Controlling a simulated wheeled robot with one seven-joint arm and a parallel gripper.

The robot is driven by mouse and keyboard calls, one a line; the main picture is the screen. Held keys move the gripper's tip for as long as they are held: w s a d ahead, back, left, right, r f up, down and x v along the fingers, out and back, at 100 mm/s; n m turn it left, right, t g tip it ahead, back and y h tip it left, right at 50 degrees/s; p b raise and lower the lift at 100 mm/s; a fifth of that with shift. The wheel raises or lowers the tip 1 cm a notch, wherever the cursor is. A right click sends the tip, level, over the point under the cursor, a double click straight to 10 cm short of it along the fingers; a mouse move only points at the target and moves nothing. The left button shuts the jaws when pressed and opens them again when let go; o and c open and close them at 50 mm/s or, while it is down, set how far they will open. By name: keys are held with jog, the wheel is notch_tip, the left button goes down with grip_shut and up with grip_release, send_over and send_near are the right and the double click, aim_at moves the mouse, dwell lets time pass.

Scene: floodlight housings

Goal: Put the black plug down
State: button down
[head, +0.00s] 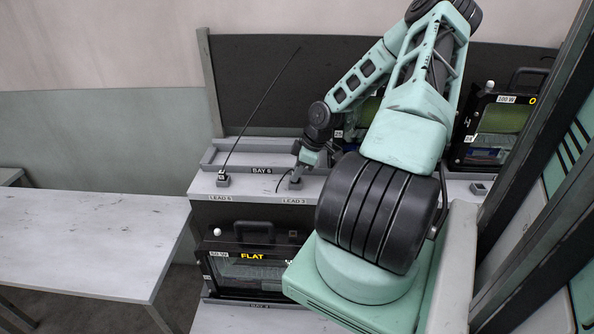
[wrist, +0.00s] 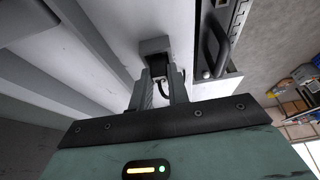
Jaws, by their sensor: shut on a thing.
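My gripper (head: 298,172) is at the front of the shelf, just above the small grey holder (head: 295,185) over the label LEAD 3. In the wrist view its two fingers (wrist: 161,88) are shut on the black plug (wrist: 158,69), whose dark cable curls between them. The plug's end is at the grey holder (wrist: 153,46); I cannot tell whether it is seated in it. In the head view the fingers hide most of the plug, and a short dark cable (head: 282,181) bends beside it.
Another holder (head: 222,180) with a thin upright lead stands to the left on the shelf. A tray (head: 232,155) marked BAY lies behind. A floodlight housing marked FLAT (head: 253,272) sits below, another (head: 492,125) at right. The white table (head: 85,235) at left is bare.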

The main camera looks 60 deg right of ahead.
jog(key=shift+f, duration=0.2)
jog(key=c, duration=1.3)
grip_release()
jog(key=shift+c, duration=0.2)
jog(key=shift+r, duration=0.1)
jog(key=b+v, duration=0.1)
jog(key=v, duration=1.1)
jog(key=w+a+r+n+g, duration=0.15)
jog(key=w+a, duration=0.25)
jog(key=a, duration=1)
jog(key=w+a+g, duration=0.3)
jog(key=a, duration=1.1)
jog(key=s+a+r, duration=0.3)
jog(key=s+a, duration=0.5)
jog(key=a, duration=0.4)
jog(key=s+a+r+h, duration=0.1)
jog(key=s+a+r, duration=0.3)
jog(key=s+a, duration=0.4)
jog(key=a, duration=0.4)
jog(key=shift+r, duration=0.15)
